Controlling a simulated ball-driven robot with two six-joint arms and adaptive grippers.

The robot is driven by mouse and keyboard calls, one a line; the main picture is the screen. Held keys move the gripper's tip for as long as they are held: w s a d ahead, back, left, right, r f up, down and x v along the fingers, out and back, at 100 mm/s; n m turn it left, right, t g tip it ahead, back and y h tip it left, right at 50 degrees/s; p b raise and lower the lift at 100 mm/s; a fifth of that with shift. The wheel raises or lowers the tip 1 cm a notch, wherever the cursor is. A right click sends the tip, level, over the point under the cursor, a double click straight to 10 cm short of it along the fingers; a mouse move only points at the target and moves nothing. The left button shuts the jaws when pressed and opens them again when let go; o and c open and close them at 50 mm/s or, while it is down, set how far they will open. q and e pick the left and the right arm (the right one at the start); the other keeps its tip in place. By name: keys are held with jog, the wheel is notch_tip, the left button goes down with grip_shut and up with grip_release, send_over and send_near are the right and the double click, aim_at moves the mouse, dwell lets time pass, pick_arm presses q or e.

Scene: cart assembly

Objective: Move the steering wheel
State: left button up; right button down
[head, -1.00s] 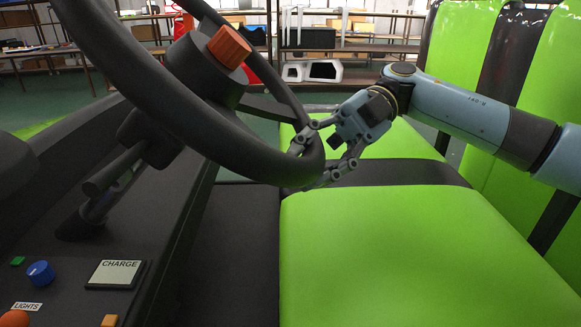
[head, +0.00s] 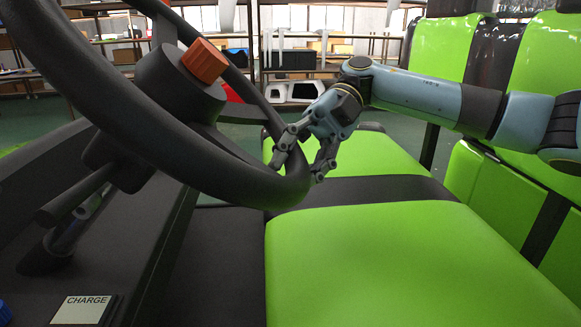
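The dark grey steering wheel (head: 170,128) fills the left half of the head view, with an orange block (head: 205,60) at its hub. The upper and left parts of its rim run out of the picture. My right gripper (head: 300,170) comes in from the right and straddles the right end of the rim. One finger shows on the inner side, the other on the outer side. The rim hides part of the fingers, so I cannot tell whether they press on it. My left gripper is not in view.
Green seats with dark stripes (head: 400,262) lie right of the wheel. A dark console with a CHARGE label (head: 84,309) and a lever (head: 85,193) is below left. Shelves with boxes (head: 292,62) stand in the background.

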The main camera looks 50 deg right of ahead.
jog(key=shift+w+r, duration=0.1)
jog(key=shift+r, duration=0.15)
jog(key=c, duration=1)
grip_release()
jog(key=shift+f, duration=0.15)
jog(key=v, duration=1.2)
